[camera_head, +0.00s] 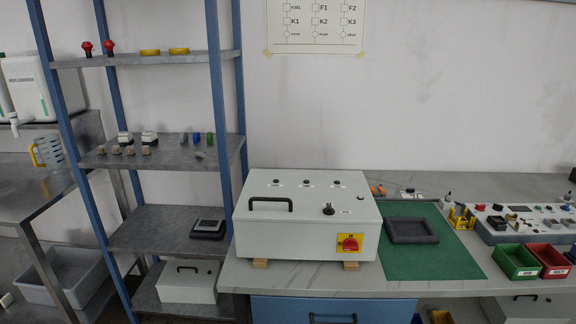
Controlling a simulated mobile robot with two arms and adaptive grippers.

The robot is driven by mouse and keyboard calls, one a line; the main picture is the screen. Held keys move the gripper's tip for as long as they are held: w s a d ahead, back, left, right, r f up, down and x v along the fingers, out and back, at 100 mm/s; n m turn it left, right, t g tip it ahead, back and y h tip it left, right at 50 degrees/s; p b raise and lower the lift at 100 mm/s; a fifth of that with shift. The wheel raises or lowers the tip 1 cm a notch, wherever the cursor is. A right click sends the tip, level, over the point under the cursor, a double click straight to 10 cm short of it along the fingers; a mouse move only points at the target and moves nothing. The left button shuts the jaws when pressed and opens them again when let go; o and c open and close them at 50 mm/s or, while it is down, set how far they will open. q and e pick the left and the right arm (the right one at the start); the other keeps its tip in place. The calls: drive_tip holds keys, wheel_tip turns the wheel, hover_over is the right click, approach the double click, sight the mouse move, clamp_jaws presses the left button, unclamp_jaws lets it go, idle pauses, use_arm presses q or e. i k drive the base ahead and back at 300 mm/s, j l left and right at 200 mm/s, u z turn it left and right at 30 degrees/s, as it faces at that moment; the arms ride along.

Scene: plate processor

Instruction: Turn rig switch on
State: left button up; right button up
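The rig is a white box (290,222) standing on small wooden blocks on the grey worktop. A red rotary switch (350,243) on a yellow plate (343,252) sits at the lower right of its front face. The switch's exact position is too small to read. The box's top panel has a black handle (270,203), a black knob (328,209) and a row of small dark buttons or lamps (306,181). Neither of my grippers is in view.
A green mat (440,262) with a dark grey tray (411,230) lies right of the box. Green (517,262) and red (549,261) bins and a control panel (520,222) stand farther right. A blue-framed shelf (224,100) rises close on the left.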

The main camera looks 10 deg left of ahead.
sight(480, 207)
drive_tip(key=i+j+u, duration=0.1)
drive_tip(key=i+u, duration=0.25)
drive_tip(key=i, duration=0.45)
drive_tip(key=z, duration=1.7)
drive_tip(key=i+l+u, duration=0.1)
drive_tip(key=u, duration=0.4)
drive_tip(key=l+u, duration=0.15)
drive_tip(key=u, duration=0.35)
drive_tip(key=l+u, duration=0.15)
drive_tip(key=u, duration=0.3)
drive_tip(key=i, duration=0.05)
